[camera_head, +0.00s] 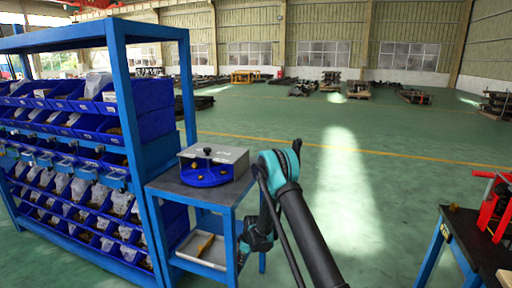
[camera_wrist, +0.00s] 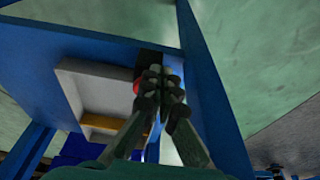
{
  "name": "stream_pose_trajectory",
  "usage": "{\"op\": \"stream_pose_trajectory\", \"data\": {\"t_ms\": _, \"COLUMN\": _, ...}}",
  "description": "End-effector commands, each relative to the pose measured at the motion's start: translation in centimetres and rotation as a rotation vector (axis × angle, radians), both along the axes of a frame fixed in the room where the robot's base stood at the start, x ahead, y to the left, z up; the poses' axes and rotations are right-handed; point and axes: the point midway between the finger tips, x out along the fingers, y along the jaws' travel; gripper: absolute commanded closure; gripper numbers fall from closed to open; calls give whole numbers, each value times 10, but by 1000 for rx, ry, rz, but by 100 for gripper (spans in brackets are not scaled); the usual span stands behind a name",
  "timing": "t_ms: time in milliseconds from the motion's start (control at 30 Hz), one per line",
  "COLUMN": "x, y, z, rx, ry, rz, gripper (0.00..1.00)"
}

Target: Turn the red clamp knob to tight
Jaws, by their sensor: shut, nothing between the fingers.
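My gripper (camera_wrist: 153,73) is shut and empty in the wrist view, its dark fingertips together in front of a narrow blue post. A small red part (camera_wrist: 136,87), which looks like the clamp knob, shows just left of the fingertips. It is mostly hidden by them, and I cannot tell whether they touch it or how it is turned. In the camera_head view my arm reaches down on the right side of the blue stand (camera_head: 217,195). My fingers and the red knob cannot be made out there.
A grey fixture (camera_head: 222,156) with a black knob and blue base sits on the stand's top. A pale tray (camera_head: 203,262) with a yellowish-brown object is on its lower shelf. A blue bin rack (camera_head: 120,60) stands at left. A bench with a red device (camera_head: 494,208) is at right. Open floor lies between.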

Motion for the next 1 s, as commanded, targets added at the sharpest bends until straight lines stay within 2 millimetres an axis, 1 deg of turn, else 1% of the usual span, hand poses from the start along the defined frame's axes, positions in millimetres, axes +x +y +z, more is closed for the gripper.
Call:
{"op": "stream_pose_trajectory", "data": {"t_ms": 500, "x": 0, "y": -1, "z": 52, "rx": -2, "ry": 0, "rz": -1, "gripper": 100}}
{"op": "stream_pose_trajectory", "data": {"t_ms": 633, "x": 0, "y": -1, "z": 58, "rx": -2, "ry": 0, "rz": -1, "gripper": 100}}
{"op": "stream_pose_trajectory", "data": {"t_ms": 900, "x": 1, "y": -1, "z": 59, "rx": -2, "ry": 0, "rz": -1, "gripper": 100}}
{"op": "stream_pose_trajectory", "data": {"t_ms": 1000, "x": 6, "y": -2, "z": 61, "rx": -2, "ry": 0, "rz": -2, "gripper": 100}}
